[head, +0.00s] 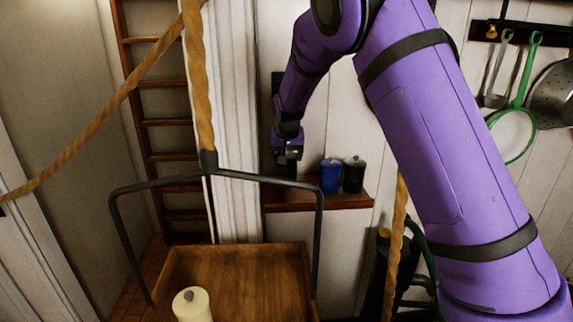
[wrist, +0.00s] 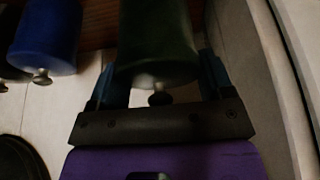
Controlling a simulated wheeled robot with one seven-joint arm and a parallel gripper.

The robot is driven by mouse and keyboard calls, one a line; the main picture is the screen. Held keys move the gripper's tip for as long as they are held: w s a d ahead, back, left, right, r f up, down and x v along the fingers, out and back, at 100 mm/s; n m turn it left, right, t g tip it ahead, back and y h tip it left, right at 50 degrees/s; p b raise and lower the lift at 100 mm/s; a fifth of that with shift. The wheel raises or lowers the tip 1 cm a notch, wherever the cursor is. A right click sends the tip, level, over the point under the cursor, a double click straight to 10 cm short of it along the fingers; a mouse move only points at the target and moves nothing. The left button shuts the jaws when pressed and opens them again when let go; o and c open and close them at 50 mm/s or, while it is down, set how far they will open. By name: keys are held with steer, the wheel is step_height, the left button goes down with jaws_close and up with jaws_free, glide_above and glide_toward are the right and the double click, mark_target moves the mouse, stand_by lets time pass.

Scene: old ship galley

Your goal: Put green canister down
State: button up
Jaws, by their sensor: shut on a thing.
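The green canister (wrist: 155,45) is dark green with a small knob on its lid. In the wrist view it sits between the two fingers of my gripper (wrist: 158,88), which is shut on it. In the head view my gripper (head: 288,150) is at the wooden shelf, left of the blue canister. The green canister is hard to make out there, in the dark area at and below the gripper. I cannot tell whether its base touches the shelf (head: 345,200).
A blue canister (head: 331,176) and a black canister (head: 354,174) stand side by side on the shelf, right of my gripper. A hanging wooden tray (head: 240,262) with a cream canister (head: 192,304) is in front. Ropes and a white post (head: 233,120) are left of my gripper.

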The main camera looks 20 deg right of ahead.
steer(key=shift+w+d, duration=0.15)
steer(key=shift+w, duration=0.3)
steer(key=shift+f, duration=1.75)
steer(key=shift+f, duration=0.15)
steer(key=o, duration=1.2)
steer(key=v, duration=1.2)
